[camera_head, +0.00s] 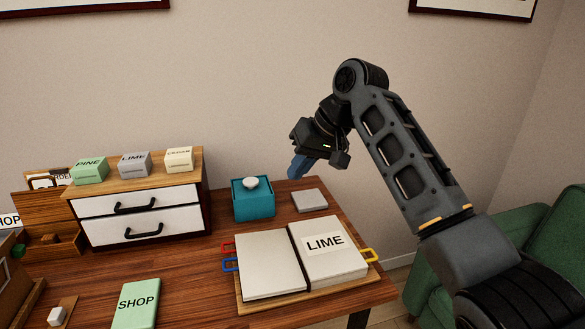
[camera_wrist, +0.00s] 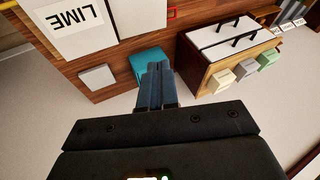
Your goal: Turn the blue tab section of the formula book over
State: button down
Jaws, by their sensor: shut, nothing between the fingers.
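The formula book (camera_head: 270,262) lies open on a wooden board on the table. Its left page is blank, and its right side bears a LIME label (camera_head: 325,243). The blue tab (camera_head: 230,265) sticks out at the left edge of the book, just below a red tab (camera_head: 228,246). A yellow tab (camera_head: 371,255) sticks out on the right. In the wrist view, part of the book shows at upper left with the LIME label (camera_wrist: 79,16). My gripper (camera_head: 297,170) is raised behind the book, apart from it. Its blue fingers (camera_wrist: 157,68) are shut and empty.
A teal box with a white knob (camera_head: 253,201) and a grey block (camera_head: 309,201) stand behind the book. A drawer cabinet (camera_head: 136,190) with labelled boxes on top is at left. A green SHOP book (camera_head: 136,302) lies at front left. A green armchair (camera_head: 550,240) is at right.

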jog(key=a+f+p, duration=0.1)
jog(key=a+f, duration=0.6)
jog(key=shift+w+f+p, duration=0.2)
jog(key=shift+f+p, duration=0.15)
